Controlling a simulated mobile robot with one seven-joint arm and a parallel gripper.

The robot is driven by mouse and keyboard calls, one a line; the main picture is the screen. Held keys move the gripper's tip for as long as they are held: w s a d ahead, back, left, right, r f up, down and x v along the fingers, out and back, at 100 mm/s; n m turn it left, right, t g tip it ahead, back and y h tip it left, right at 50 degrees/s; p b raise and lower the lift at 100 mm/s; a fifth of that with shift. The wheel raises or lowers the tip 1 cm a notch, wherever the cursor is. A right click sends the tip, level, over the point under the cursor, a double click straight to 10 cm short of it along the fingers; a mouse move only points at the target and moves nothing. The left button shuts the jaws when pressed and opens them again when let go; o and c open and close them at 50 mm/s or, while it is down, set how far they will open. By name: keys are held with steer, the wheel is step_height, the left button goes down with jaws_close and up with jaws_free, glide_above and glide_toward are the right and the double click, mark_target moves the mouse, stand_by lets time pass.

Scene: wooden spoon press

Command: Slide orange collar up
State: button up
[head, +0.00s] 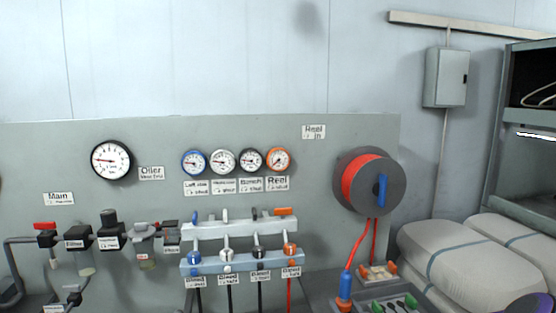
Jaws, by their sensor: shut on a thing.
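An orange collar (290,249) sits at the right end of the lower pale-blue manifold bar (240,262), above a small label. A red hose runs down below it. Several similar collars, one blue and others dark or grey, stand in the same row to its left. An orange lever (284,211) lies above it on the upper grey bar (232,228). My gripper is not visible in this view, so its place relative to the collar cannot be told.
A hose reel (369,181) with red hose and a blue handle is mounted right of the manifold. Gauges (222,161) line the panel above. Filters and valves (108,235) crowd the lower left. Pale strapped sacks (450,252) and a shelf (500,140) stand at right.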

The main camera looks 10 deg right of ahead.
steer(key=shift+r+p, duration=0.45)
stand_by(0.3)
steer(key=o, duration=1.1)
steer(key=shift+s+p, duration=0.65)
steer(key=shift+s, duration=0.55)
steer(key=shift+s+d+p, duration=0.15)
steer(key=shift+s+p, duration=1)
steer(key=shift+s, duration=2.15)
